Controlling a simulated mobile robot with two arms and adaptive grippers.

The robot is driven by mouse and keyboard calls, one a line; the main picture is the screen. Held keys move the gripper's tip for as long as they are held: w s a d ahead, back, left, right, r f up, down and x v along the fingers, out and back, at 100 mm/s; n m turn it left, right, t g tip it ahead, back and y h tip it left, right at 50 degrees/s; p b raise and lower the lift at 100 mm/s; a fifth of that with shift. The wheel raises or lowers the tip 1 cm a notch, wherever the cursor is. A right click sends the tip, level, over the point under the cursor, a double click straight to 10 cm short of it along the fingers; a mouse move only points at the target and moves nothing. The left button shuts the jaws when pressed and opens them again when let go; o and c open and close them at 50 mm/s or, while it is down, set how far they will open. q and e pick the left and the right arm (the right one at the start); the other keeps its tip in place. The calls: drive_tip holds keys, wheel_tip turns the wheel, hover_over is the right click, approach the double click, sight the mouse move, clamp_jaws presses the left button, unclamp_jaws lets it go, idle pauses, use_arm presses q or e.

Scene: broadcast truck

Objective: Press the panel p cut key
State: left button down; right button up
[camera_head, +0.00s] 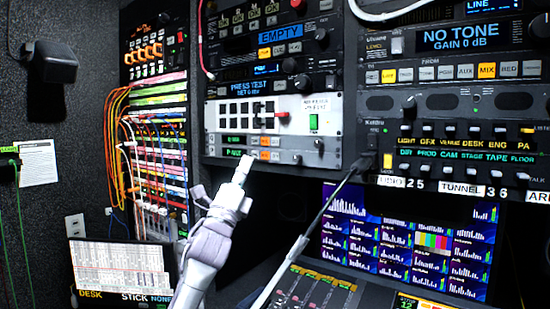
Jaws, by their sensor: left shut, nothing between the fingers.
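The panel unit (281,143) is a pale rack panel with two narrow green-lit strips at its lower left. The lower strip (234,153) appears to read "P AUX". My left gripper (242,170) is shut and empty. Its tips point up at the lower edge of this panel, just below the P strip. I cannot tell whether they touch it. My right gripper is not in view.
A thin dark stem with a black tip (366,164) rises just right of my left gripper. A multi-picture monitor (350,235) lies lower right. Orange cables (112,135) hang from a patch rack at left.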

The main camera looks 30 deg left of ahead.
sight(276, 156)
use_arm(q)
drive_tip(key=shift+a+r, duration=0.1)
drive_tip(key=shift+r, duration=0.2)
drive_tip(key=shift+w+d, duration=0.2)
drive_tip(key=shift+w, duration=2)
drive_tip(key=shift+w+d, duration=0.2)
drive_tip(key=shift+w, duration=1.95)
drive_tip(key=shift+w, duration=0.15)
drive_tip(key=shift+w, duration=0.25)
